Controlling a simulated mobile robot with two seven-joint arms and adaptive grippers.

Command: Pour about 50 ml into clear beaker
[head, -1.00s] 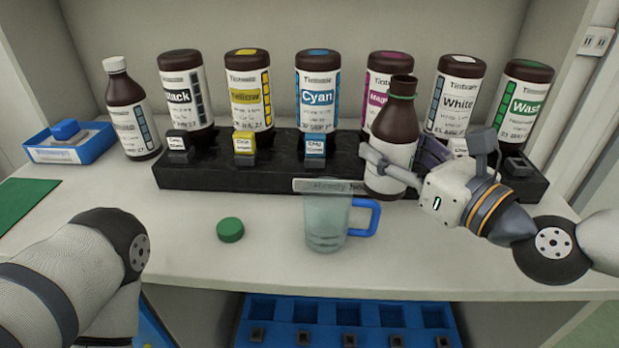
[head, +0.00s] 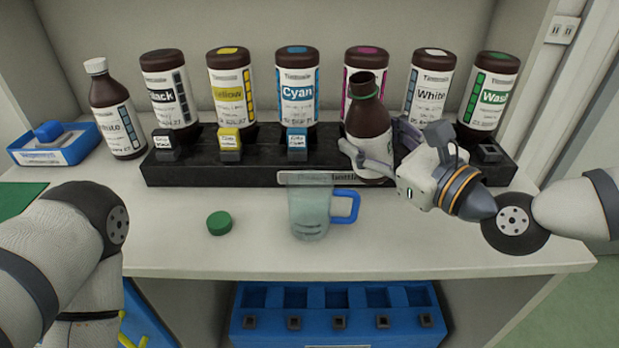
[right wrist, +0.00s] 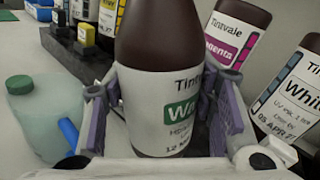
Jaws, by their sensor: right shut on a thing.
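My right gripper (head: 376,152) is shut around the body of an uncapped brown bottle (head: 368,118) with a green neck ring. The bottle is nearly upright in front of the rack, up and to the right of the beaker. In the right wrist view, the bottle (right wrist: 158,60) sits between both fingers, and its label has a green patch starting "Wa". The clear beaker (head: 309,212) with a blue handle stands on the table; whether it holds liquid is unclear. A green cap (head: 219,223) lies left of it. My left arm shows, but its gripper is out of view.
A black rack (head: 210,176) with small labelled blocks stands behind, with several brown bottles behind it. A white-capped bottle (head: 118,115) and a blue tray (head: 88,148) are at left. The table front is clear. A blue bin (head: 340,325) is below the edge.

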